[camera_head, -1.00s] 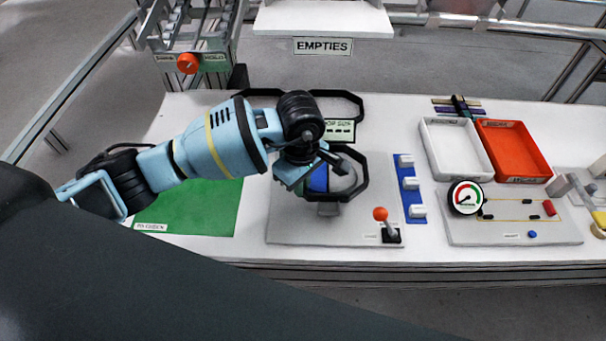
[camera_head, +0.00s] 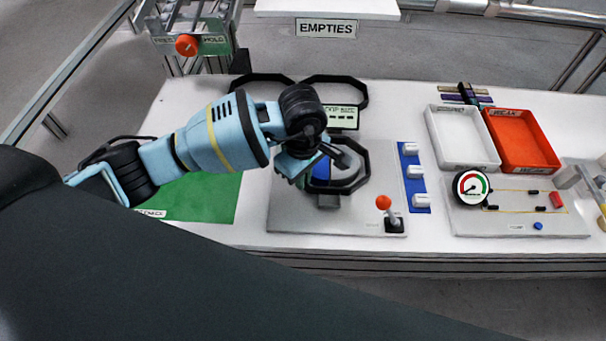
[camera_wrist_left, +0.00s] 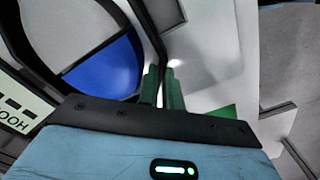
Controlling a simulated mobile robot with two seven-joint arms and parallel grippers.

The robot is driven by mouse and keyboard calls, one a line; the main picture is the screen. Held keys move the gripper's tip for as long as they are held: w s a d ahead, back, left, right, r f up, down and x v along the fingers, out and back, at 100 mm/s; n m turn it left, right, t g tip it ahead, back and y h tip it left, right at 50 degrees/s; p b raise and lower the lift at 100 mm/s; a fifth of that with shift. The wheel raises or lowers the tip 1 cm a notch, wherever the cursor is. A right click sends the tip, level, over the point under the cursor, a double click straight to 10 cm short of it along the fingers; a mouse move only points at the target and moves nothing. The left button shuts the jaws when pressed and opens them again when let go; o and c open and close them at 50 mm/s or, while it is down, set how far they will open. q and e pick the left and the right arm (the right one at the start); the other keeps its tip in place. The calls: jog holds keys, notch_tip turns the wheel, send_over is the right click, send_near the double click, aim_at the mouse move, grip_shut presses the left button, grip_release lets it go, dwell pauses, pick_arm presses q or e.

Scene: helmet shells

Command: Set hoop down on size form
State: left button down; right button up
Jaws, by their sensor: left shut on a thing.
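The hoop (camera_head: 367,166) is a black octagonal ring at the middle of the table in the head view. My left gripper (camera_head: 316,166) is shut on its left side; in the wrist view the green fingertips (camera_wrist_left: 162,84) meet the black rim. The size form (camera_head: 322,170) is a round blue and white piece that shows inside the hoop's outline. It also shows in the wrist view (camera_wrist_left: 105,68). My arm hides part of the form and the hoop's left side. I cannot tell whether the hoop rests on the form or hovers just above it.
Two more black rings (camera_head: 361,92) lie behind, by a small sign (camera_head: 341,117). A red-knobbed lever (camera_head: 384,203) and a blue strip with white blocks (camera_head: 414,172) stand to the right. White (camera_head: 432,128) and orange (camera_head: 556,164) trays are farther right. A green mat (camera_head: 205,200) lies left.

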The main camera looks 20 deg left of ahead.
pick_arm(q)
jog(key=shift+f, duration=0.35)
pick_arm(e)
jog(key=shift+s+f, duration=0.25)
jog(key=shift+f, duration=0.1)
pick_arm(q)
jog(key=c, duration=1.5)
grip_release()
jog(key=shift+c, duration=0.2)
jog(key=shift+o, duration=0.2)
pick_arm(e)
jog(key=shift+s+r, duration=0.1)
pick_arm(q)
jog(key=shift+r, duration=0.15)
notch_tip(320, 180, up, 6)
jog(key=shift+s+a+r, duration=0.1)
jog(key=shift+r, duration=0.65)
pick_arm(e)
jog(key=shift+w+r, duration=0.15)
jog(key=shift+w, duration=0.15)
jog(key=shift+s, duration=0.1)
